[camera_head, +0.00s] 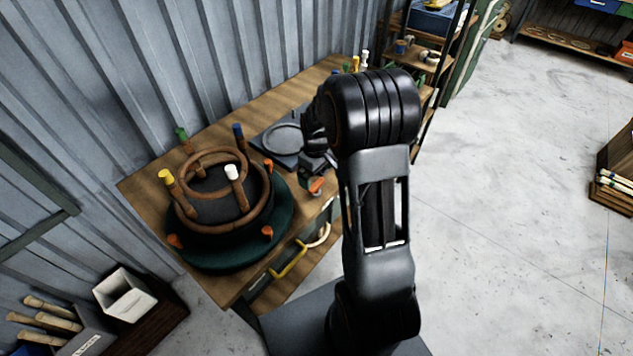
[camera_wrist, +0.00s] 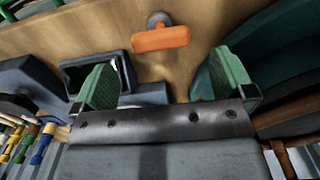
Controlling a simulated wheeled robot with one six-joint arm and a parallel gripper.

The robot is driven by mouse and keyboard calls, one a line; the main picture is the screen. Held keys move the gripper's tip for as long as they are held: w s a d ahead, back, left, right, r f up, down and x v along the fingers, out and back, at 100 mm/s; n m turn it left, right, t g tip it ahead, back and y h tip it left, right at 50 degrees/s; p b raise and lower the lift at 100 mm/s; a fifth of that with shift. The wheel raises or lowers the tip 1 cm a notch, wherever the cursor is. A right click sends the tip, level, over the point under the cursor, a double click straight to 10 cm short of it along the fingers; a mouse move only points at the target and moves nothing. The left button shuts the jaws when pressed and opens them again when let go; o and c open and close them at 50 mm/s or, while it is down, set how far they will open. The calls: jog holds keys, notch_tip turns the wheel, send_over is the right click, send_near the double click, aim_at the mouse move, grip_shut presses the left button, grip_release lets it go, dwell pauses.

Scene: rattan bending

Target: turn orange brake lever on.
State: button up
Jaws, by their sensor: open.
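The orange brake lever (camera_wrist: 161,38) shows in the wrist view as a short bar on a grey round pivot, over the wooden bench top. In the head view the orange lever (camera_head: 316,186) sits near the bench's front edge, right of the bending jig. My gripper (camera_wrist: 165,78) is open, its two green pads wide apart with nothing between them. The lever lies beyond the fingertips, between the two pads sideways, and appears apart from them. In the head view my wrist is above and close to the lever, and the fingertips are hard to make out.
The round bending jig (camera_head: 205,248) has a dark green base, orange knobs, coloured pegs and a brown rattan ring. A dark grey fixture (camera_head: 283,138) stands behind the lever. A yellow handle (camera_head: 290,262) is on the bench front. Open floor lies right.

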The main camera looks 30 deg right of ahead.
aim_at(316, 184)
jog(key=shift+f, duration=2.45)
jog(key=shift+c, duration=0.5)
jog(key=c, duration=0.8)
